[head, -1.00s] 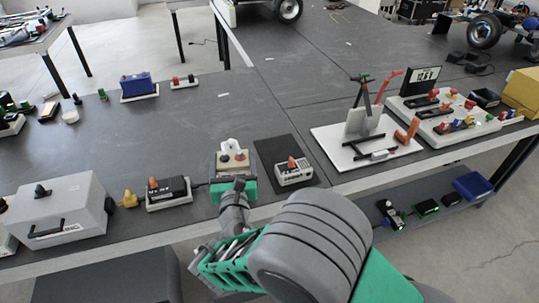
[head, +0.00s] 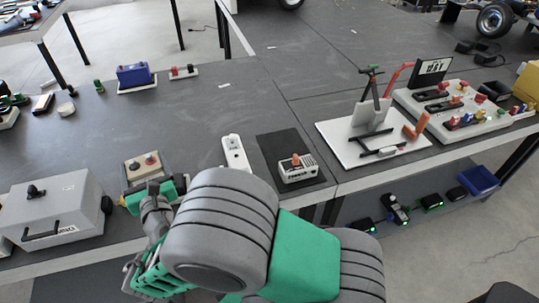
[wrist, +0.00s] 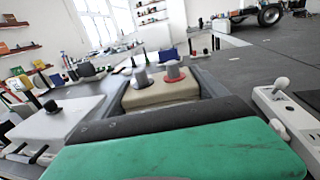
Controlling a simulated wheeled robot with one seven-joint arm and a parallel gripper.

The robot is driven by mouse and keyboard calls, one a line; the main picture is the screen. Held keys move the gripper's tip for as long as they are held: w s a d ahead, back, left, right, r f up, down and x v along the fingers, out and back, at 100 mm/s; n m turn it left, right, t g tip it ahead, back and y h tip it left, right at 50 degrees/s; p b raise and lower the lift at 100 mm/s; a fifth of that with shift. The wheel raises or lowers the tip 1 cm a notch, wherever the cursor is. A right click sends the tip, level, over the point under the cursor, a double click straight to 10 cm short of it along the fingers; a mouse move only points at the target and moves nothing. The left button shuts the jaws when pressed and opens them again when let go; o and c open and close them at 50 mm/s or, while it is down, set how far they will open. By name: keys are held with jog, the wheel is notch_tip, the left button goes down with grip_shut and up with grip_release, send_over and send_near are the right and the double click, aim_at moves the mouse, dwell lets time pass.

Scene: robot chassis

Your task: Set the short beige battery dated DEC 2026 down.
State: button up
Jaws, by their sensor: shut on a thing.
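The short beige battery (head: 141,163) is in my gripper (head: 150,184), above the left part of the table near its front edge in the head view. In the wrist view the battery (wrist: 158,92) sits between the dark jaws, with one grey and one red terminal on top. It looks about upright. Its date label cannot be read. I cannot tell whether its underside touches anything, because my gripper and the battery hide the spot below.
A grey case (head: 62,208) stands close on the left. A blue battery (head: 134,74) stands farther back. The table's middle is clear.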

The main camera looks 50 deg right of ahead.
jog(key=s+d+r+m+g+h+b, duration=0.1)
jog(key=s+d+m+g+h+b, duration=0.2)
jog(key=d, duration=0.7)
jog(key=s+d+r+m+g+h+b, duration=0.1)
jog(key=s+d+m+g+h, duration=0.3)
jog(key=d, duration=0.7)
jog(key=s+d+m+g+h+b, duration=0.35)
jog(key=s+d+g, duration=0.25)
jog(key=s+d, duration=0.75)
jog(key=shift+m+h, duration=0.35)
jog(key=shift+h, duration=0.1)
jog(key=shift+w+d+f+b, duration=0.6)
jog(key=shift+w+d+f, duration=1.2)
jog(key=shift+d+f, duration=0.15)
jog(key=shift+w+d+f+b, duration=0.55)
jog(key=shift+w+d+f, duration=1.25)
jog(key=shift+f, duration=0.3)
jog(key=shift+w+d+f+b, duration=0.6)
jog(key=shift+w+d+f, duration=1.15)
jog(key=shift+d+f, duration=0.2)
jog(key=shift+f, duration=0.15)
jog(key=o, duration=1.6)
jog(key=shift+a+f, duration=0.1)
jog(key=shift+f, duration=0.2)
jog(key=o, duration=0.4)
